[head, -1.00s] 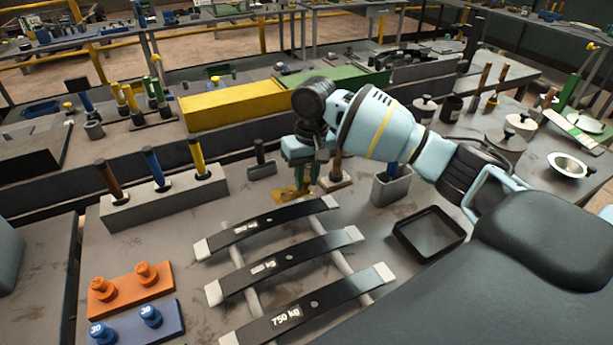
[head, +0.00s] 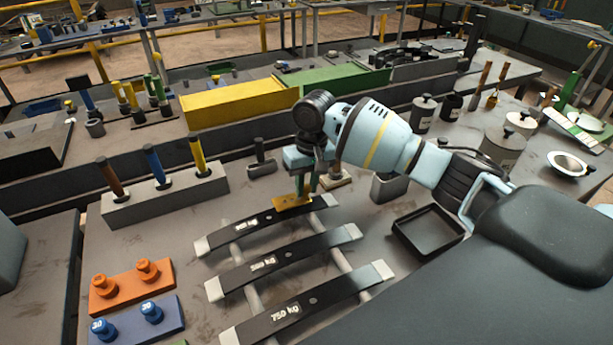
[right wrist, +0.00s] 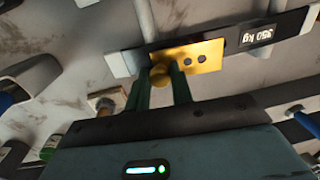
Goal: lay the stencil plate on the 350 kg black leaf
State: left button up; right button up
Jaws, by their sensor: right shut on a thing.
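The stencil plate (head: 291,204) is a small brass-yellow plate with a knob and dark round holes, also visible in the right wrist view (right wrist: 208,58). My right gripper (head: 306,186) is shut on its knob (right wrist: 163,75). The plate is over the right part of the 350 kg black leaf (head: 222,237), whose label reads clearly in the right wrist view (right wrist: 285,32). I cannot tell whether the plate touches the leaf or hovers just above it. My left gripper is not in view.
Two more black leaves, the middle one (head: 280,263) and the 750 kg one (head: 330,298), lie in front on the same rack. A black tray (head: 427,232) is to the right. A grey block with three coloured-handled tools (head: 130,213) stands at the left.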

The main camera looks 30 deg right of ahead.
jog(key=shift+f, duration=1.1)
jog(key=shift+f, duration=0.3)
jog(key=o, duration=1.4)
jog(key=shift+r, duration=0.1)
jog(key=shift+r, duration=3.4)
